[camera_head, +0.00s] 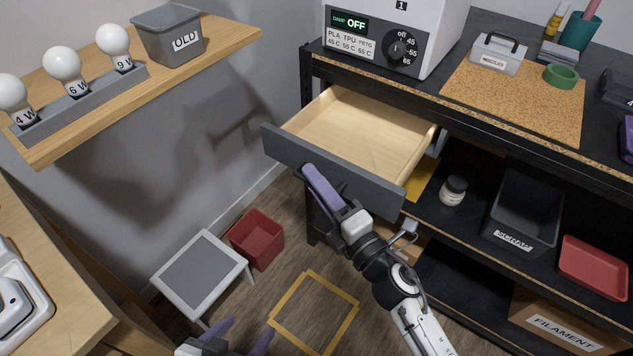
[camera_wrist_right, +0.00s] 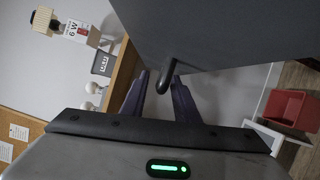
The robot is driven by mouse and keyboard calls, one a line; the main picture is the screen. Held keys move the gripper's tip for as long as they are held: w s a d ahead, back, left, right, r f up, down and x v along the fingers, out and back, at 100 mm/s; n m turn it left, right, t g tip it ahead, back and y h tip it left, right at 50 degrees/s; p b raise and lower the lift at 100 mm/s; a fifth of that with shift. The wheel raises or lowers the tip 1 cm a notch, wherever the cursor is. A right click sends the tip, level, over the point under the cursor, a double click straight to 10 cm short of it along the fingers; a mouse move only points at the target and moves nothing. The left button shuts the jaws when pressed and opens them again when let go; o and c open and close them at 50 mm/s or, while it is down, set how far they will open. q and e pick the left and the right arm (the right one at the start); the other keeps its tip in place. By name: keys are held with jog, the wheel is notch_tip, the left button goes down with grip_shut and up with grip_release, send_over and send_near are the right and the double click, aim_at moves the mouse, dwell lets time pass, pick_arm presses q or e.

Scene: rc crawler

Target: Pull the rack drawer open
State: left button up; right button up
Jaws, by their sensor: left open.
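The rack drawer (camera_head: 355,128) is pulled out from under the rack's top, and its pale wooden inside shows empty. Its dark grey front (camera_head: 330,166) faces my right gripper (camera_head: 322,187), which is at the outer side of that front. In the right wrist view, the dark curved drawer handle (camera_wrist_right: 167,77) lies between the tips of my right gripper (camera_wrist_right: 161,82). A gap shows beside the handle, so the fingers look open around it. My left gripper (camera_head: 240,336) is open and empty at the bottom edge, low and away from the drawer.
A dryer box (camera_head: 385,35) stands on the rack top above the drawer. Lower shelves hold a black bin (camera_head: 522,215) and a red tray (camera_head: 594,267). A grey-topped stool (camera_head: 203,275) and red bin (camera_head: 256,240) stand on the floor at left. A wooden shelf (camera_head: 215,45) with bulbs is upper left.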

jog(key=v, duration=1)
jog(key=shift+b, duration=0.3)
jog(key=shift+s+d, duration=0.1)
jog(key=shift+s, duration=0.05)
